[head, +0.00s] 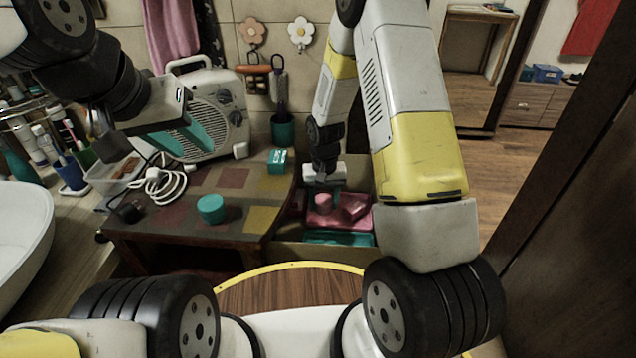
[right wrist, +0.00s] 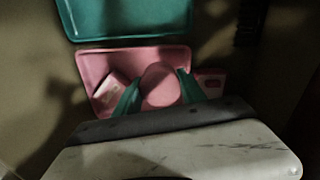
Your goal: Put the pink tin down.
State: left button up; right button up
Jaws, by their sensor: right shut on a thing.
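The pink tin (head: 323,201) is round and sits between the green fingers of my right gripper (head: 322,190), which is shut on it. In the right wrist view the tin (right wrist: 160,84) shows between the fingertips (right wrist: 158,90), over the pink tray (right wrist: 93,64). The pink tray (head: 338,224) lies inside a wooden box. I cannot tell whether the tin touches the tray. My left gripper (head: 192,142) is empty, its green fingers apart, in front of the radio.
A pink box (head: 355,206) lies in the pink tray; a teal tray (head: 338,239) lies nearer. A teal tin (head: 210,208) and teal box (head: 278,161) stand on the low table (head: 180,228). A radio (head: 215,105) stands behind. The wooden box walls (head: 290,250) surround the trays.

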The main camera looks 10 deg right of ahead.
aim_at(324, 194)
jog(key=w, duration=0.3)
jog(key=shift+w+d+f, duration=0.15)
jog(key=shift+w+d, duration=0.05)
jog(key=shift+d, duration=0.05)
jog(key=shift+s+f, duration=0.1)
jog(key=shift+f, duration=1.65)
jog(key=shift+f, duration=0.1)
jog(key=o, duration=1.1)
